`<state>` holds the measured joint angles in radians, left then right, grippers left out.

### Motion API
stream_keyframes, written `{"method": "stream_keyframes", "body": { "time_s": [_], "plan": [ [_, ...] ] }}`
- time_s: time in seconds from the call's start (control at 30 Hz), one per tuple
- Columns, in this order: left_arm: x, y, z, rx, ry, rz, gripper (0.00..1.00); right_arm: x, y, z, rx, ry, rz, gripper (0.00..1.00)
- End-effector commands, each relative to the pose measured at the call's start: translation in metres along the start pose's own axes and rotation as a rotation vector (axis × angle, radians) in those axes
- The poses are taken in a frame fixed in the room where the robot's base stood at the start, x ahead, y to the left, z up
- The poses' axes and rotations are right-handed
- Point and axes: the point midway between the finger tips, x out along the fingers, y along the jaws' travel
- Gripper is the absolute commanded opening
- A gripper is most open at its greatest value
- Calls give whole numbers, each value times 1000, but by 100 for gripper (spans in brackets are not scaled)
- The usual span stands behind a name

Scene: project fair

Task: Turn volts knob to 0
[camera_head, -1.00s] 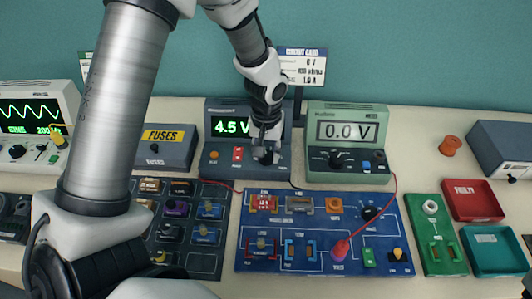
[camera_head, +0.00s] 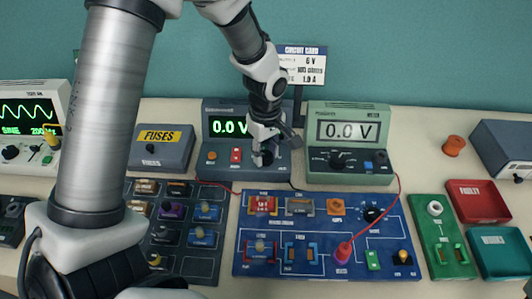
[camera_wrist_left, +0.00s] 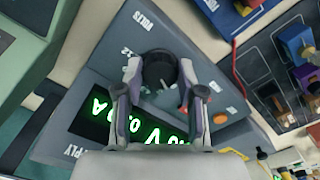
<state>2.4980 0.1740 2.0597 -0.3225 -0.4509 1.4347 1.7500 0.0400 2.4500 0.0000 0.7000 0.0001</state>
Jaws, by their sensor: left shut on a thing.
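The power supply (camera_head: 222,172) is a dark grey box at the back, left of the green meter. Its green display (camera_head: 229,126) reads 0.0 V. The black volts knob (camera_wrist_left: 160,69) is on its front panel, beside the VOLTS label in the left wrist view. My left gripper (camera_head: 264,156) reaches down in front of the supply and is shut on the volts knob, one finger on each side in the left wrist view (camera_wrist_left: 159,80). In the head view the gripper hides part of the knob and the display's right side. My right gripper is not in view.
A green meter (camera_head: 350,171) reading 0.0 V stands close to the right. A blue circuit board (camera_head: 300,228) with wires lies in front. A FUSES box (camera_head: 172,158) stands to the left, and red and teal trays (camera_head: 480,203) lie at right.

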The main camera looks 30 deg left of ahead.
Motion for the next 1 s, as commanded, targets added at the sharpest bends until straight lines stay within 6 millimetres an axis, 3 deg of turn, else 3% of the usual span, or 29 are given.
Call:
{"method": "stream_keyframes", "body": {
  "time_s": [0.73,0.77,0.8,0.83,1.0],
  "plan": [
    [2,-2,0,-103,-1,-5,3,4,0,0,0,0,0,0],
    [2,-2,0,-103,-1,-5,42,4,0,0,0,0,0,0],
    [2,-2,0,-103,-1,-5,56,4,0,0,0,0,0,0],
    [2,-2,0,-103,-1,-5,63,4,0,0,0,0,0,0],
    [1,-1,0,-103,0,-3,63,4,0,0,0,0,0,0]
  ]
}}
